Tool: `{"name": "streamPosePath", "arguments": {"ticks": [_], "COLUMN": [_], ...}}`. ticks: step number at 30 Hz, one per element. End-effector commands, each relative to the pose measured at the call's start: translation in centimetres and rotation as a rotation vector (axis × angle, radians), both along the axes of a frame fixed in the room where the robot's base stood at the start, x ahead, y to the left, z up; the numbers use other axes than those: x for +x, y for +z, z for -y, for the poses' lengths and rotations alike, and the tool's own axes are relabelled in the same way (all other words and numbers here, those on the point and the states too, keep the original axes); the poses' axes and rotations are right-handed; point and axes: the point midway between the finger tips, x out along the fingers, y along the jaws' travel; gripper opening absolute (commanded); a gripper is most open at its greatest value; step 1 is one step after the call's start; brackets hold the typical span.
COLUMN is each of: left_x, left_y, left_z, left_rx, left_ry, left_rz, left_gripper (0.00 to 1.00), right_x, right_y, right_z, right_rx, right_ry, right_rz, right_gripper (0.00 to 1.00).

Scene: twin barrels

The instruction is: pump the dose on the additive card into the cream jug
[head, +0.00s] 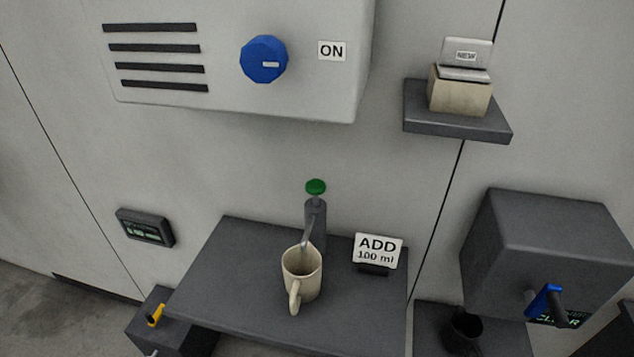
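The cream jug (303,277) stands upright on a dark grey shelf (235,277), its handle towards me. A dark pump (316,213) with a green top (316,187) stands behind it, and its spout reaches down to the jug's mouth. The jug's contents cannot be made out. The additive card (377,251) stands right of the jug in a dark holder and reads "ADD 100 ml". Neither of my grippers shows in the head view.
A blue knob (264,59) beside an "ON" label (332,51) is on the wall unit above. A small shelf (455,124) holds a box marked "NEW". A dark machine (545,240) with a blue lever juts out at right. A small display (145,228) and yellow lever (155,315) are at left.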

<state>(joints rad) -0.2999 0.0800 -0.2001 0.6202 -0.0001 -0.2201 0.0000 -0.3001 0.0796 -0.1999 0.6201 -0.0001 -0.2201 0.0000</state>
Motion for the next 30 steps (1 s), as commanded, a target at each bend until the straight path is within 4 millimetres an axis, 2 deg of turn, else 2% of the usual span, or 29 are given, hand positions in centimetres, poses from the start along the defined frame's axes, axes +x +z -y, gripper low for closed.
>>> {"name": "streamPosePath", "arguments": {"ticks": [3, 9, 30], "left_x": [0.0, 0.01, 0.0], "left_y": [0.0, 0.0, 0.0], "left_z": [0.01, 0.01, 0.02], "left_rx": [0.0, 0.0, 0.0], "left_ry": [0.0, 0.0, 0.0], "left_rz": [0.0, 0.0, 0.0], "left_gripper": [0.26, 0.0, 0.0], "right_x": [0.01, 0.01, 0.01], "right_y": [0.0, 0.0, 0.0], "right_z": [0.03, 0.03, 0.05], "right_rx": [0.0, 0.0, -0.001], "right_ry": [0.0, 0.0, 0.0], "right_rz": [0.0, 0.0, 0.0], "right_gripper": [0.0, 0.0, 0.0]}}
